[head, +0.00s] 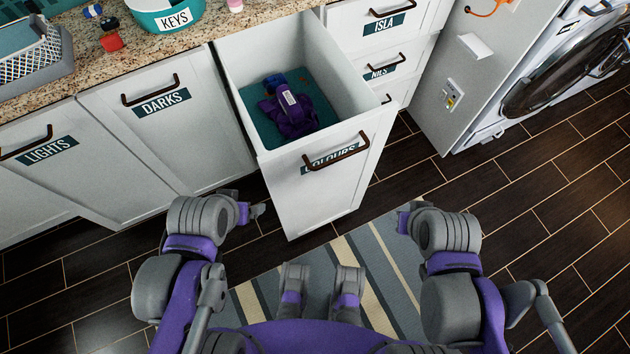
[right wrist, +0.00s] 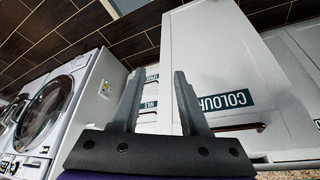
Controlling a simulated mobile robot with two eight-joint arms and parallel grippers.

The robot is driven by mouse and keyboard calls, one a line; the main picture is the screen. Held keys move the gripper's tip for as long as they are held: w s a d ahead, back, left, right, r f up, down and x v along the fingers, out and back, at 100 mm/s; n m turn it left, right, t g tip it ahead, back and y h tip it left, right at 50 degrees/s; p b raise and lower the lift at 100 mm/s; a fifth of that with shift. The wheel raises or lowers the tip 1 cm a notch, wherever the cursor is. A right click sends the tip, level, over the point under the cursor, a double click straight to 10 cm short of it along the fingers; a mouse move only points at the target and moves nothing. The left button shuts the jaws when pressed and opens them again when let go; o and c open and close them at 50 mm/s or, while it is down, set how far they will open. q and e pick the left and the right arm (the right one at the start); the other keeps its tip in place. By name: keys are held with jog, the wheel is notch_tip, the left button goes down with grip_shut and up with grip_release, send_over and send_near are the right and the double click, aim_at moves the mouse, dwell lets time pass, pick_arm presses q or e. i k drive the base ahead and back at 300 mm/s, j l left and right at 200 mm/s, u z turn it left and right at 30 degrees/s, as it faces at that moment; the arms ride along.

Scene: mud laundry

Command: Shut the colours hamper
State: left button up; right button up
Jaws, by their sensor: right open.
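The colours hamper (head: 345,185) is a white pull-out bin drawn well out from the cabinet. Its front panel has a brown bar handle (head: 337,157) over a teal COLOURS label. A purple garment (head: 290,117) and a small blue item lie on its teal floor. My left gripper (head: 258,211) is just left of the hamper front, apart from it; its jaws are too small to read. My right gripper (head: 404,219) is open and empty, right of the hamper front. In the right wrist view, the hamper front (right wrist: 215,55) appears upside down beyond the open right gripper (right wrist: 158,88).
The DARKS (head: 165,130) and LIGHTS (head: 60,175) fronts are closed on the left. Drawers labelled ISLA (head: 385,24) and NILS stand right of the hamper. A washing machine (head: 570,80) is at the far right. A striped rug (head: 385,250) lies on the dark floor before me.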

aim_at(314, 179)
jog(key=k+j, duration=0.1)
jog(key=j, duration=0.25)
jog(key=j+z, duration=0.15)
jog(key=j, duration=0.2)
jog(key=k+j, duration=0.15)
jog(key=j, duration=0.2)
jog(key=k+j+z, duration=0.1)
jog(key=j, duration=0.25)
